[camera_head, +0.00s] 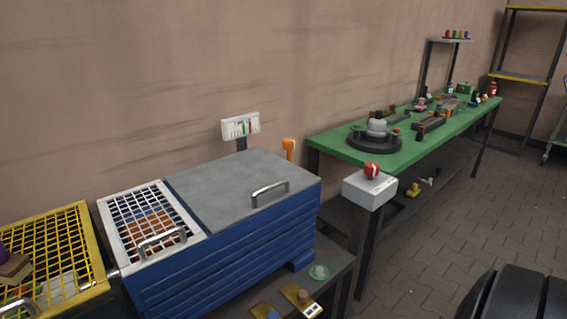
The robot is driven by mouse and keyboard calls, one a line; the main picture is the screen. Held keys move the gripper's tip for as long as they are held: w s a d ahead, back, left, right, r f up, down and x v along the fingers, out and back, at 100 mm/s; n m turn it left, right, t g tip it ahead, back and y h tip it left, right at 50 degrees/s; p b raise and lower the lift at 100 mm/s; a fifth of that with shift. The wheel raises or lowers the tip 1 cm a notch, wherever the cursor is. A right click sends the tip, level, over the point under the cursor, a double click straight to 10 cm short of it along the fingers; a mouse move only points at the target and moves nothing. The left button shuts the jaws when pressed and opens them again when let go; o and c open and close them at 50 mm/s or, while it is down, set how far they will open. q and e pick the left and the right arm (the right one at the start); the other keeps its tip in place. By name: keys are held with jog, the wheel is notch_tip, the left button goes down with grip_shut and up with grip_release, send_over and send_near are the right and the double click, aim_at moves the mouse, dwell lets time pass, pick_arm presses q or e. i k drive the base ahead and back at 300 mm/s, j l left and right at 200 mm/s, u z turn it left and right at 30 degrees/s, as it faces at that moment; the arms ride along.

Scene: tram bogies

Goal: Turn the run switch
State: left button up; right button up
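A white box (369,190) with a red knob (372,170) on top is at the near corner of the green bench; it looks like the run switch. The marking on its top is too small to read, and I cannot tell which way the knob is turned. Neither of my grippers shows in the head view, and nothing is seen touching the box.
A blue cabinet (220,255) with a grey lid stands left of the box, with a white mesh cover (123,203) and yellow mesh basket (88,240) further left. The green bench (335,146) carries a dark round turntable (372,146).

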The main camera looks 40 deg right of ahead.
aim_at(371, 169)
jog(key=z, duration=2)
jog(key=i+l, duration=0.1)
jog(key=l, duration=0.15)
jog(key=i+l, duration=0.15)
jog(key=i+l+u, duration=0.15)
jog(key=l, duration=0.2)
jog(key=i+l+u, duration=0.15)
jog(key=l, duration=0.2)
jog(key=l+u, duration=0.15)
jog(key=l, duration=0.2)
jog(key=i+l+u, duration=0.15)
jog(key=l, duration=0.2)
